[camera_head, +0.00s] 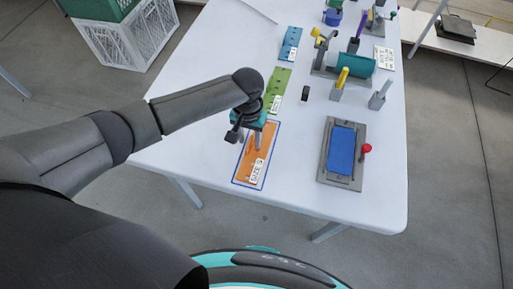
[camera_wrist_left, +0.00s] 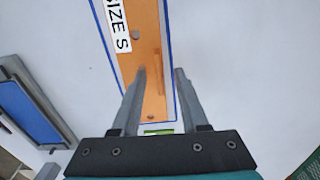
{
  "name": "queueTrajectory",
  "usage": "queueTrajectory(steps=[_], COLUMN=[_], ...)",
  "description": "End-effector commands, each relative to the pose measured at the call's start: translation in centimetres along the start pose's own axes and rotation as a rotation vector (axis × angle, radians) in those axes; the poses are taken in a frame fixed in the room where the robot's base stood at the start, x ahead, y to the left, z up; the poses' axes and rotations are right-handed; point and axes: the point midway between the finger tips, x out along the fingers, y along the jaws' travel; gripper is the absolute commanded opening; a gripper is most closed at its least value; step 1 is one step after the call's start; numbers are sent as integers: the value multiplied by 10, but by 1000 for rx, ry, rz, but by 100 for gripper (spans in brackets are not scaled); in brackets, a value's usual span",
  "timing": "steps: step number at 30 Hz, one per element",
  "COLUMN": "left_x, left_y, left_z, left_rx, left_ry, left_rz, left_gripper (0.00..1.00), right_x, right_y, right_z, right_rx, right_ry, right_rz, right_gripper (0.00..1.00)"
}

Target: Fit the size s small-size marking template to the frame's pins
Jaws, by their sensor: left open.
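The orange size S template (camera_head: 262,147) lies flat inside a blue outline on the white table, and its "SIZE S" label shows. It also shows in the left wrist view (camera_wrist_left: 155,60), with a small grey knob on it. My left gripper (camera_head: 244,136) is above the template's far end, open and empty. In the left wrist view its two fingers (camera_wrist_left: 160,80) point at the template, one over it and one by its edge. The grey frame (camera_head: 325,168) with a blue plate (camera_head: 341,150) and a red knob (camera_head: 367,148) stands to the right. Its pins are too small to make out. My right gripper is not in view.
A green template (camera_head: 278,84) and a blue template (camera_head: 291,43) lie farther back. A teal cylinder machine (camera_head: 354,65), a yellow-handled tool (camera_head: 341,78) and a small black cylinder (camera_head: 305,93) stand behind the frame. The table between template and frame is clear.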

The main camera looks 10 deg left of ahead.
Motion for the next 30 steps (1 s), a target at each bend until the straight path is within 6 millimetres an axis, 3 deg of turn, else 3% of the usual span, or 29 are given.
queueTrajectory(steps=[3, 14, 30], left_x=[0, -1, -1], left_y=[0, 0, 0], left_z=[0, 0, 0], left_rx=[0, 0, 0], left_ry=[0, 0, 0], left_rz=[0, 0, 0], left_gripper=[42, 1, 0], right_x=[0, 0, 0], right_y=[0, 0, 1], right_z=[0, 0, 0], right_rx=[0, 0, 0], right_ry=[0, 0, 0], right_rz=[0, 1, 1], right_gripper=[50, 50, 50])
